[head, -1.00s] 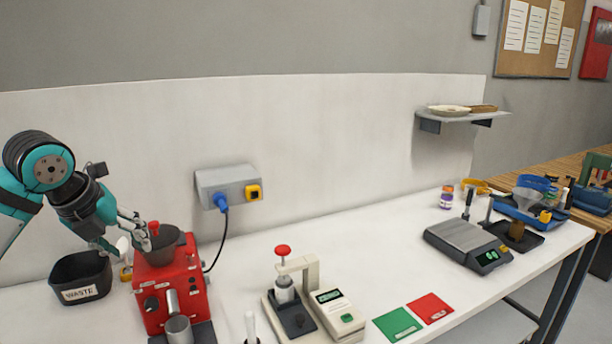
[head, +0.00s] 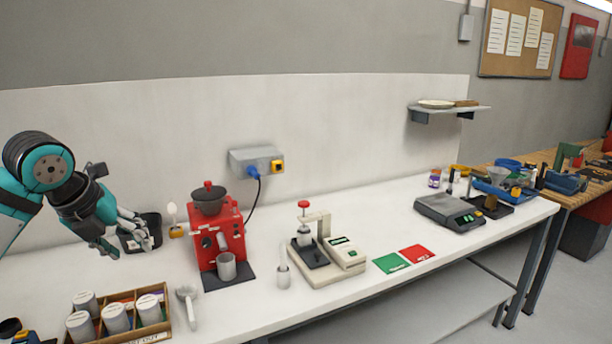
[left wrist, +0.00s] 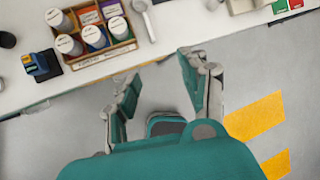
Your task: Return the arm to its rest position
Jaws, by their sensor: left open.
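My left arm comes in from the left in the head view. Its gripper (head: 124,234) hangs above the left part of the bench and hides part of the black waste bin (head: 150,222). In the left wrist view the gripper's two fingers (left wrist: 160,90) are spread apart with nothing between them. That view looks down past the bench's front edge to the floor. My right gripper is in neither view.
The white bench (head: 350,215) carries a red grinder (head: 222,240), a wooden rack of jars (head: 150,330), a scoop (head: 188,305), a press (head: 325,245) and a scale (head: 448,210). A grey floor with yellow stripes (left wrist: 255,115) lies in front.

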